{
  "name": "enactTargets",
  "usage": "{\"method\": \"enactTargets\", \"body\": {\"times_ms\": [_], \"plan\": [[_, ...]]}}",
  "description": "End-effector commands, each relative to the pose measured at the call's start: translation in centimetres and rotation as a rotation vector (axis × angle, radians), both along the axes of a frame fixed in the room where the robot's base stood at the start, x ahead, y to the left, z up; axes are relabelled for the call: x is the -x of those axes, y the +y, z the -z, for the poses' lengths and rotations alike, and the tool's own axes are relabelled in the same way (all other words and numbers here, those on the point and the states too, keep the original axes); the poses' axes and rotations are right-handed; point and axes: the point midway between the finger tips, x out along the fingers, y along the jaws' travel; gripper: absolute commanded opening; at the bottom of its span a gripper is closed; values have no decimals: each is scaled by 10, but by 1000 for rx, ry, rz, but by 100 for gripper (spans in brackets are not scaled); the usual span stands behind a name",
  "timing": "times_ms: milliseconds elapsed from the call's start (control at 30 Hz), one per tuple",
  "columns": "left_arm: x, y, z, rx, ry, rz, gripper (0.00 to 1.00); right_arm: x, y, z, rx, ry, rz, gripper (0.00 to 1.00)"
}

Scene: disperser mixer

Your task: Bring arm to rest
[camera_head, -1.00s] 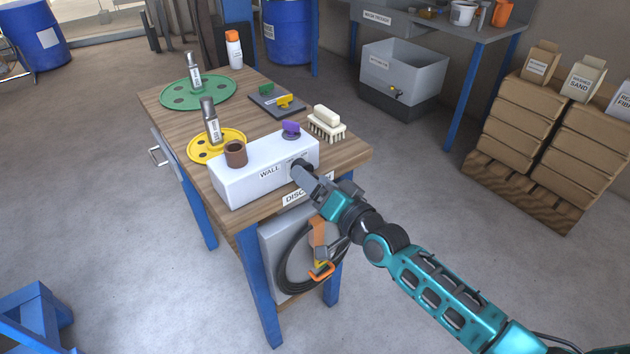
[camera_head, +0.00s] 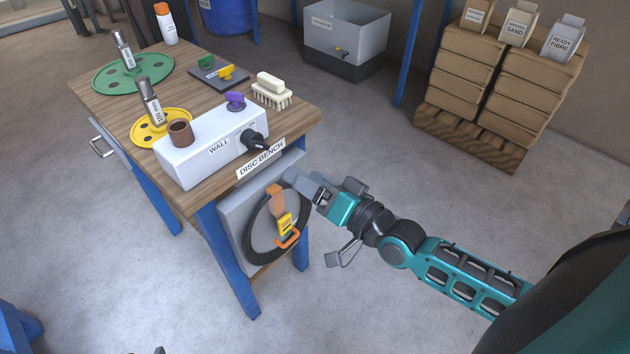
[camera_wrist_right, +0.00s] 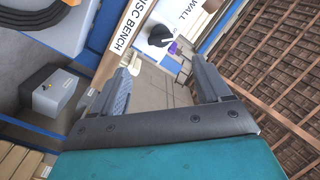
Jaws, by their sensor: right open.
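My right arm comes in from the lower right in the head view. Its gripper (camera_head: 302,187) hangs in front of the bench's front edge, apart from the white box marked WALL (camera_head: 208,147). In the right wrist view my right gripper (camera_wrist_right: 165,85) is open and empty between its two fingers. The black knob (camera_head: 254,141) on the box's end face is clear of the gripper, and it also shows in the right wrist view (camera_wrist_right: 160,37). My left gripper is not seen.
The wooden bench (camera_head: 100,105) holds green (camera_head: 105,80) and yellow discs (camera_head: 147,138), a brush (camera_head: 271,92) and a white bottle (camera_head: 166,28). A coiled black hose (camera_head: 251,235) hangs below its front. Stacked cartons (camera_head: 500,90) stand at right; the floor between is open.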

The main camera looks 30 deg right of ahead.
Motion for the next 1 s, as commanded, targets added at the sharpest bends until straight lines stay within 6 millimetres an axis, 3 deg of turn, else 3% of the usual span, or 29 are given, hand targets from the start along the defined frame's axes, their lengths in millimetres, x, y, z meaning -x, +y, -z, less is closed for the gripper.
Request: {"method": "enactTargets", "body": {"times_ms": [200, 733, 867, 1000], "plan": [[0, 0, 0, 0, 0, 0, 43, 11, -4, 0, 0, -1, -1, 77], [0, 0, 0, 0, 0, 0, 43, 13, -1, 4, 18, 6, -1, 77], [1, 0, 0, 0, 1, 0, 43, 31, 11, 35, 182, 61, -6, 77], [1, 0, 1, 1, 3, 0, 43, 66, 25, 87, 487, 170, -30, 77]]}}
